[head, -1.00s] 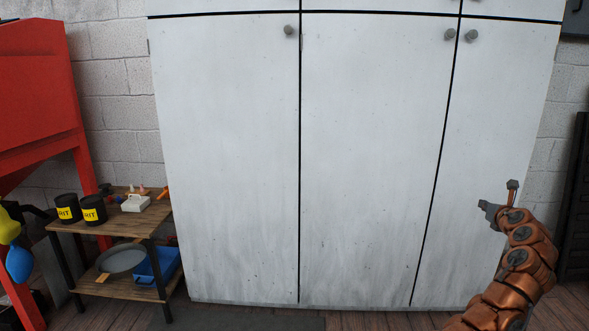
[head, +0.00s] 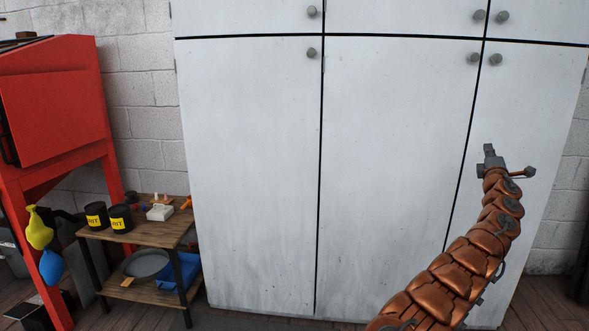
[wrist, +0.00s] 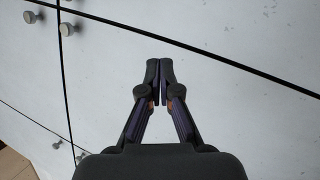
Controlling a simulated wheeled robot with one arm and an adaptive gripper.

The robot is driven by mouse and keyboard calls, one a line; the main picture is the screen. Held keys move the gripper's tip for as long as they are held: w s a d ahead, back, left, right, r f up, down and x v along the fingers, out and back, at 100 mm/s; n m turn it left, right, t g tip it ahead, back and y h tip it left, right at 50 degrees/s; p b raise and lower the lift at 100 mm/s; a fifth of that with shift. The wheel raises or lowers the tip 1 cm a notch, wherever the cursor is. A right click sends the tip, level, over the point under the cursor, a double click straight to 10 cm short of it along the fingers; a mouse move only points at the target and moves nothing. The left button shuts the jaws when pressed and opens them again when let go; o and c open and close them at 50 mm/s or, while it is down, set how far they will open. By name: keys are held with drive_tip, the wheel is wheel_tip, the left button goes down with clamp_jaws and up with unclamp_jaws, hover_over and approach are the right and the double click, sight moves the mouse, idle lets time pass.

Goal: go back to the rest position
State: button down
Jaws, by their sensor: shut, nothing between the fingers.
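My gripper (head: 489,150) is at the end of my copper-coloured arm, at the right of the head view, in front of the white cabinet (head: 255,180). It points up. In the wrist view my gripper (wrist: 159,68) has its two dark fingers together at the tips, with nothing between them. The white cabinet doors (wrist: 230,110) fill most of that view behind the fingers. I cannot tell the exact gap between my gripper and the doors.
A small wooden shelf (head: 137,236) with black tins (head: 120,218), a white box (head: 160,212), a grey pan (head: 146,264) and a blue bin (head: 188,272) stands left of the cabinet. A red cabinet (head: 60,110) is at the far left. Round knobs (head: 473,57) stick out from the doors.

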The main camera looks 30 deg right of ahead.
drive_tip(key=w+a+r+m+g+y+p, duration=0.15)
drive_tip(key=w+a+r+m+p, duration=0.3)
drive_tip(key=w+a, duration=0.5)
drive_tip(key=w+a+r+m+g+y+p, duration=0.1)
drive_tip(key=w+a+r+m+y+p, duration=0.2)
drive_tip(key=w+a+m, duration=0.45)
drive_tip(key=w+a+n+g+y+p, duration=0.1)
drive_tip(key=w+a+y+p, duration=0.2)
drive_tip(key=a, duration=1.4)
drive_tip(key=w+a+n+g+y+p, duration=0.1)
drive_tip(key=a+y+p, duration=0.3)
drive_tip(key=a, duration=1.2)
drive_tip(key=s+a+f+g+y+p, duration=0.2)
drive_tip(key=s+a, duration=0.6)
drive_tip(key=a, duration=0.2)
drive_tip(key=s+a+f+g+y+p, duration=0.1)
drive_tip(key=s+a+f+g+y, duration=0.15)
drive_tip(key=s+a, duration=0.7)
drive_tip(key=s+a+f+g+p, duration=0.1)
drive_tip(key=s+a+g, duration=0.1)
drive_tip(key=s, duration=0.8)
drive_tip(key=s+a+f+g+p, duration=0.1)
drive_tip(key=s+a, duration=0.4)
drive_tip(key=s, duration=0.5)
drive_tip(key=s+a+f+g+p, duration=0.1)
drive_tip(key=s+a+g+p, duration=0.2)
drive_tip(key=s, duration=0.7)
drive_tip(key=shift+s+a+f+m+g+y, duration=0.3)
drive_tip(key=shift+a+f+m+g, duration=0.1)
drive_tip(key=shift+g, duration=0.2)
